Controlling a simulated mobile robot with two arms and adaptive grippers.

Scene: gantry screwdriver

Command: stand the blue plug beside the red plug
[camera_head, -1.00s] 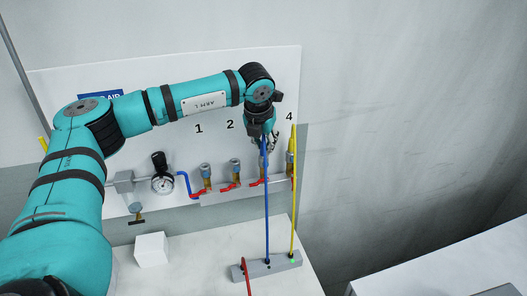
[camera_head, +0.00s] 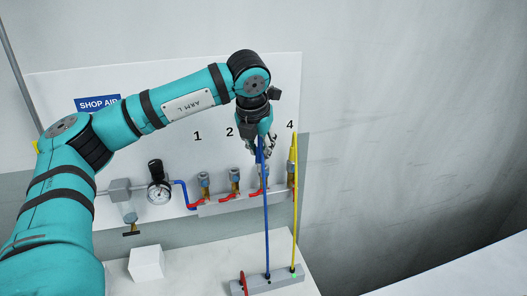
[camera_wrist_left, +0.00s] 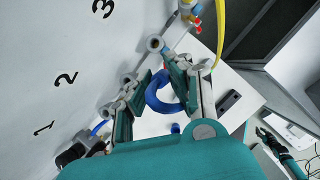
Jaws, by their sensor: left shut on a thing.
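In the head view my left gripper (camera_head: 262,152) points down in front of the third outlet, shut on the top of the blue line, the blue plug (camera_head: 261,150). Its blue hose (camera_head: 267,225) runs down to the grey block (camera_head: 262,282) on the table. In the left wrist view the fingers (camera_wrist_left: 150,85) frame a blue loop of hose (camera_wrist_left: 165,105).
A yellow hose (camera_head: 295,215) runs from the block up to outlet 4. Outlets 1 (camera_head: 204,183) and 2 (camera_head: 234,180) have red-handled valves and look free. A gauge (camera_head: 159,192) and a white cube (camera_head: 146,263) are to the left.

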